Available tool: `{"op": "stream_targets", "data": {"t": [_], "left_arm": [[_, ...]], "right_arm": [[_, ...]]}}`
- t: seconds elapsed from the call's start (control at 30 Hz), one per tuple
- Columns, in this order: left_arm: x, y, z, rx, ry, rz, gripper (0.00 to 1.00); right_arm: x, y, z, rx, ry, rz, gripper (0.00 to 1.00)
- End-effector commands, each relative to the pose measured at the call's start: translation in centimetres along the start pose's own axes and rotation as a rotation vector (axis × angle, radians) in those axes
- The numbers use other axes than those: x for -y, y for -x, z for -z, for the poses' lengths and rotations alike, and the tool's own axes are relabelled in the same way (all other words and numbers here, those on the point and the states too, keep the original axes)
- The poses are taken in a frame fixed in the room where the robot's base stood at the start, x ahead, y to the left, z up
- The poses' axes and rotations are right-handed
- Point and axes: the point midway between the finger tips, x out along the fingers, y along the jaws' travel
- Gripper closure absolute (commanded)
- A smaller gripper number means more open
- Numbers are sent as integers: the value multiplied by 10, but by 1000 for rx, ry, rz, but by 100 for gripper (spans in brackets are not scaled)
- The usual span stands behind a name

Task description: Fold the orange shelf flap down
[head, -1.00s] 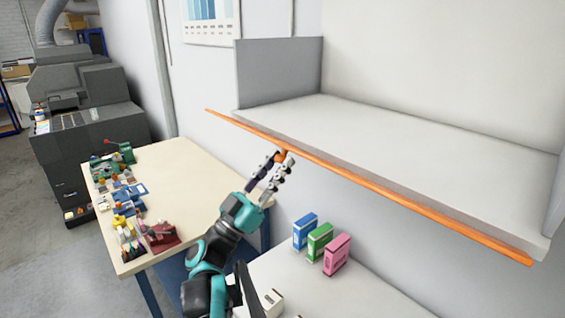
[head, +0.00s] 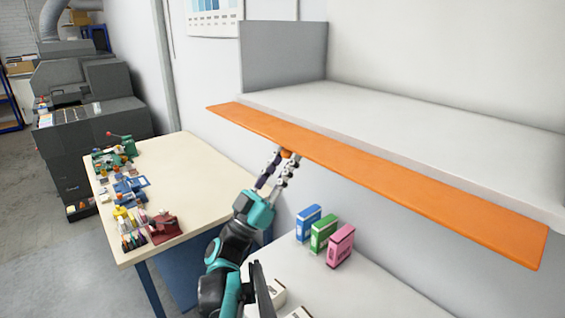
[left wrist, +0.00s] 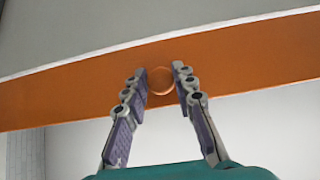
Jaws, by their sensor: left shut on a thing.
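The orange shelf flap (head: 400,190) runs along the front edge of the white shelf (head: 400,125). Its broad face shows in the head view, tilted outward and down from the shelf edge. It also spans the left wrist view (left wrist: 250,65). A round orange knob (left wrist: 160,81) sits on the flap. My left gripper (head: 287,157) is shut on the knob, at the flap's lower edge left of its middle. In the left wrist view its two fingers (left wrist: 160,88) stand on either side of the knob. My right gripper is not in view.
Blue, green and pink boxes (head: 340,245) stand on the white surface (head: 370,290) below the flap. White boxes lie near my left arm. A wooden table (head: 180,175) with tools and coloured items stands left. A grey machine (head: 90,130) stands behind it.

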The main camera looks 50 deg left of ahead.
Motion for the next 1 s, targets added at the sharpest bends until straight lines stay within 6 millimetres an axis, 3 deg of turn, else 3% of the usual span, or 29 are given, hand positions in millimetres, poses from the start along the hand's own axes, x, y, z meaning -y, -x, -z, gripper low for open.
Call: {"op": "stream_targets", "data": {"t": [0.33,0.37,0.4,0.43,0.77,0.87,1.0], "left_arm": [[1,-2,0,0,2,0,100],[1,-2,0,0,2,0,66],[1,-2,0,0,2,0,56],[1,-2,0,0,2,0,53],[1,1,0,-2,0,1,53],[2,11,0,-2,-2,2,53],[2,39,0,-1,-3,3,53]], "right_arm": [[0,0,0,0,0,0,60],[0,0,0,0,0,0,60],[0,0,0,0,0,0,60],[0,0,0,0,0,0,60],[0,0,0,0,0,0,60],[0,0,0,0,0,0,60],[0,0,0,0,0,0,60]]}}
